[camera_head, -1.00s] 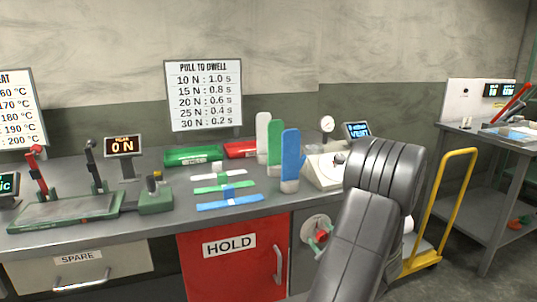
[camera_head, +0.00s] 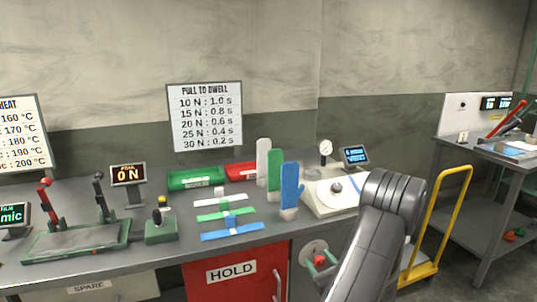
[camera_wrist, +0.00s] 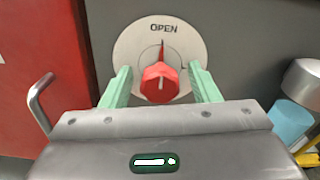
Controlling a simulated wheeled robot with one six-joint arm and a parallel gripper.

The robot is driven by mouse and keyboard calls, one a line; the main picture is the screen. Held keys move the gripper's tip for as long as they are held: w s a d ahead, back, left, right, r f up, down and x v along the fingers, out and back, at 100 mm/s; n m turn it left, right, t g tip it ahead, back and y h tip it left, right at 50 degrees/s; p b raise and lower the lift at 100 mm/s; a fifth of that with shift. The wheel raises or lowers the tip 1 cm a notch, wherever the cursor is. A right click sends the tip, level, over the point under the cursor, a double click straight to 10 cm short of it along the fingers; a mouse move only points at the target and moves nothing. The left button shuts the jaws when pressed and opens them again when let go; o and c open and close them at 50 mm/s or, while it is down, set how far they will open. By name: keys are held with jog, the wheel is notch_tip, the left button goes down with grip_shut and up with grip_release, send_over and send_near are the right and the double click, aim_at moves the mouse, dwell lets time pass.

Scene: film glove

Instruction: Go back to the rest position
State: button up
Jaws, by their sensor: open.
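My gripper (camera_wrist: 161,88) shows in the wrist view with its two pale green fingers spread wide and nothing between them that it touches for certain. A red knob (camera_wrist: 160,82) on a round plate (camera_wrist: 130,45) marked OPEN appears between the fingers.
The bench (camera_head: 135,270) carries blue, green and white upright glove forms (camera_head: 290,186), coloured strips (camera_head: 230,235) and a white device (camera_head: 338,198). A red HOLD door (camera_head: 232,286) is left of the knob. A yellow trolley (camera_head: 436,225) stands to the right.

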jog(key=shift+r+m+p, duration=0.1)
jog(key=shift+m+p, duration=0.4)
jog(key=shift+p, duration=0.2)
